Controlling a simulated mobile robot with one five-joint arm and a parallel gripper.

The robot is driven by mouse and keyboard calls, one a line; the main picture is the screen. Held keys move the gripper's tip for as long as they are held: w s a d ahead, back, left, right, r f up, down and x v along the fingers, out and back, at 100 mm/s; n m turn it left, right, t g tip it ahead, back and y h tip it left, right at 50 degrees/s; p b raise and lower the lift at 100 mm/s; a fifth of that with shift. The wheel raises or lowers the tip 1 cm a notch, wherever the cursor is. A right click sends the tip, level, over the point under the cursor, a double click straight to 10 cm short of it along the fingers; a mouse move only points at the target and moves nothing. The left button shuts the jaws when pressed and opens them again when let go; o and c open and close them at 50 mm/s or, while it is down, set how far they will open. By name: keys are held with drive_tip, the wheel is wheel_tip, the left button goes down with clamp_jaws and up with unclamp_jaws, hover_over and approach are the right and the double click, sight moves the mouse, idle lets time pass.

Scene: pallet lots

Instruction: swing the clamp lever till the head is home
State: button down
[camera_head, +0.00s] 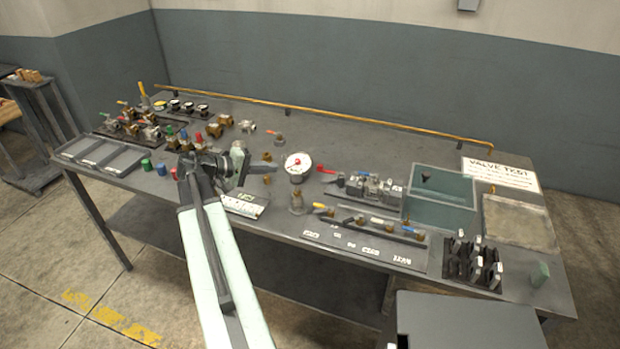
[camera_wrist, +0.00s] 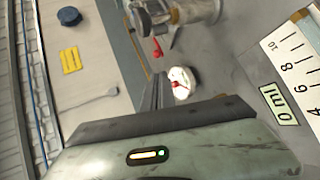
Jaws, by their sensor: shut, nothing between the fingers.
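I cannot tell for certain which part is the clamp lever. A red-handled lever (camera_head: 327,169) stands at the left end of a grey metal fixture (camera_head: 372,187) on the bench; a clamp head cannot be made out there. My gripper (camera_head: 262,168) is shut and empty over the front middle of the bench, left of the white dial gauge (camera_head: 298,163) and apart from the red lever. In the wrist view my closed dark fingers (camera_wrist: 157,94) point near a small white round part (camera_wrist: 180,82) with a red centre. A red lever (camera_wrist: 157,48) shows beyond them beside a grey metal body (camera_wrist: 178,10).
A white graduated card (camera_head: 244,204) lies below my gripper. Valves with coloured handles (camera_head: 128,122) crowd the left. Low racks of small levers (camera_head: 368,225) and a teal bin (camera_head: 438,210) are on the right.

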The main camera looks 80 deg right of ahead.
sight(318, 166)
drive_tip(key=b+x, duration=0.1)
drive_tip(key=x, duration=0.3)
drive_tip(key=b+x, duration=0.2)
drive_tip(key=x, duration=0.3)
drive_tip(key=b+x, duration=0.1)
drive_tip(key=x, duration=0.4)
drive_tip(key=shift+s+r, duration=0.2)
drive_tip(key=shift+r, duration=0.2)
drive_tip(key=shift+s+d+b, duration=0.25)
drive_tip(key=shift+s+b, duration=0.05)
drive_tip(key=shift+s, duration=0.1)
drive_tip(key=shift+f, duration=0.1)
drive_tip(key=shift+s+d, duration=0.2)
drive_tip(key=shift+d, duration=0.45)
